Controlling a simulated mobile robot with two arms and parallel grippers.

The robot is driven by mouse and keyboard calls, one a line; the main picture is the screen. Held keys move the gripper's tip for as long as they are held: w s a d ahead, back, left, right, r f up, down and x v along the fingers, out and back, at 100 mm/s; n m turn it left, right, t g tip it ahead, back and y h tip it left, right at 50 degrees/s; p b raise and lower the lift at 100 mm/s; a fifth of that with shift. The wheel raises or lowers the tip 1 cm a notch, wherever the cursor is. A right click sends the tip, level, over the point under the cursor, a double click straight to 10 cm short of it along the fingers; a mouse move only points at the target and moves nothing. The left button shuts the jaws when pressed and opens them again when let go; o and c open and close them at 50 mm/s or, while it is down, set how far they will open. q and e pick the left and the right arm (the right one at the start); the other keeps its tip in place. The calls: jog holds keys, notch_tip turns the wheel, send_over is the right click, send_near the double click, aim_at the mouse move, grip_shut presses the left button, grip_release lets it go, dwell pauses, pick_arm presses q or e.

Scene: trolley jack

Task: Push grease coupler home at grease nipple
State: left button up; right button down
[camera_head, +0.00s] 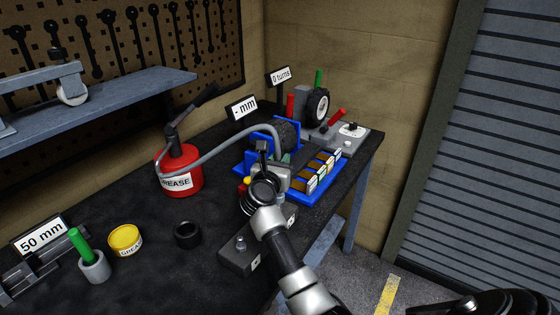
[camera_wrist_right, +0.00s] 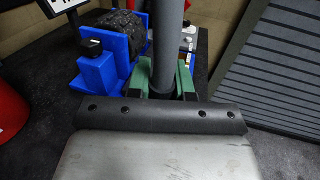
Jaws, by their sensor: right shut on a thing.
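The red grease can (camera_head: 180,172) with a black pump handle stands on the bench. Its grey hose (camera_head: 232,138) arches right and drops to my right gripper (camera_head: 283,165). In the right wrist view the green fingers (camera_wrist_right: 171,85) close around the thick dark grey hose end (camera_wrist_right: 172,45), where I take the grease coupler to be. The coupler's tip is hidden behind the gripper body. The gripper is at the near side of the blue fixture (camera_head: 247,158) that holds a black wheel (camera_head: 284,131). I cannot make out the grease nipple. My left gripper is out of view.
A blue tray with several labelled compartments (camera_head: 320,172) lies right of the gripper. A dark block (camera_head: 240,257) is close below the arm. A yellow grease tin (camera_head: 124,239), black ring (camera_head: 187,234) and green-handled tool (camera_head: 82,246) stand left.

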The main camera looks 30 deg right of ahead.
jog(key=shift+f+b, duration=0.95)
jog(key=shift+f, duration=0.15)
jog(key=c, duration=0.9)
grip_release()
jog(key=shift+a+f, duration=0.1)
